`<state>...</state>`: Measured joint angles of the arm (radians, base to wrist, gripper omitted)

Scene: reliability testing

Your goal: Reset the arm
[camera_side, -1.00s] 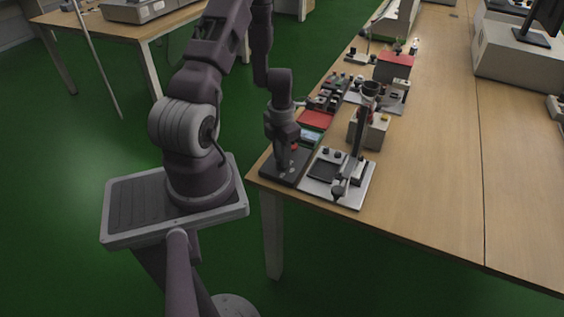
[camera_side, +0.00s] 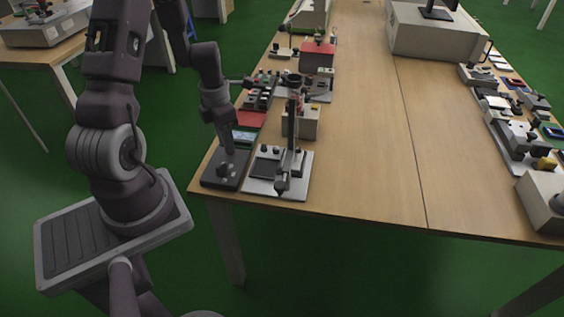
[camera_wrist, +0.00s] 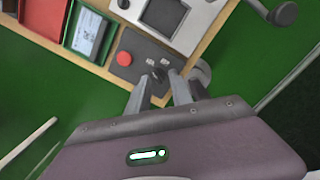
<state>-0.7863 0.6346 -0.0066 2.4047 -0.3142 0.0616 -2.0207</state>
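My gripper (camera_side: 229,152) points down over a small dark control box (camera_side: 212,178) at the table's near left corner. In the wrist view its two fingers (camera_wrist: 160,82) are apart, with nothing seen held between them. A dark knob (camera_wrist: 160,73) on the box shows just beyond the fingertips; I cannot tell whether they touch it. The knob also shows in the side view (camera_side: 222,170), below and slightly left of the fingertips. A red round button (camera_wrist: 124,58) is on the same box, left of the fingers, with small pale marks or switches beside it.
A light device with a dark panel and upright post (camera_side: 296,185) stands right of the box. More equipment lines the left edge. The table's middle (camera_side: 370,120) is clear.

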